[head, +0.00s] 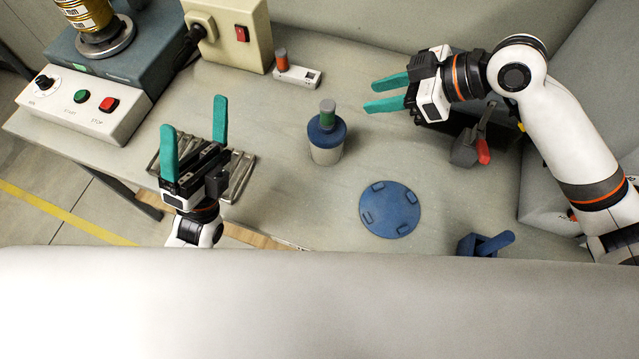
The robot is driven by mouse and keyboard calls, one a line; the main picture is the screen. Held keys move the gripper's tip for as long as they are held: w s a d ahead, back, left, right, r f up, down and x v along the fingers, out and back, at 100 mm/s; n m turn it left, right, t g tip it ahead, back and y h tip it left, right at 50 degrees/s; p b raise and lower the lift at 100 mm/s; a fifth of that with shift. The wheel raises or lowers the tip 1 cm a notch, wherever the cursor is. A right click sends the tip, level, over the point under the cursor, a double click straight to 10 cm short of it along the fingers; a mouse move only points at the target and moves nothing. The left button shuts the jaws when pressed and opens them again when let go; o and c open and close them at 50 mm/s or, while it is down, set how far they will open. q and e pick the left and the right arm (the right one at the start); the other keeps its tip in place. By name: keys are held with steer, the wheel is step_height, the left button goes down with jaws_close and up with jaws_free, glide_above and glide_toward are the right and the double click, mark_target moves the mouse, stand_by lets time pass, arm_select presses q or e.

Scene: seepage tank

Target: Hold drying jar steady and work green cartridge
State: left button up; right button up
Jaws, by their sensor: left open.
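The drying jar (326,147) stands upright on the table between my grippers, with a dark blue lid over a pale body. The green cartridge (327,117) sits upright in the top of the lid and has a grey cap. My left gripper (194,128) is open and empty, to the left of the jar, with teal fingers pointing away from me. My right gripper (387,95) is open and empty, to the right of the jar and a little farther back, its fingers pointing left. Neither gripper touches the jar or the cartridge.
A blue round plate (390,209) lies in front of the jar. A blue holder (484,244) is near the front right. A metal rack (238,175) is beside my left gripper. A control box (85,108) stands left.

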arm_select(q)
step_height(320, 180, down, 6)
steer(key=w+d+n+y, duration=0.2)
steer(key=w+n+y, duration=0.1)
steer(key=n+y, duration=1.1)
steer(key=n+g+h, duration=0.3)
steer(key=n+g, duration=0.6)
glide_toward(327, 136)
step_height(327, 136, down, 2)
steer(key=shift+a+f, duration=0.1)
steer(key=shift+a, duration=0.05)
steer(key=shift+w, duration=0.2)
steer(key=w, duration=0.7)
steer(key=w+d, duration=0.1)
steer(key=w, duration=0.3)
steer(key=shift+w+d, duration=0.1)
steer(key=shift+w, duration=0.1)
steer(key=c, duration=1.2)
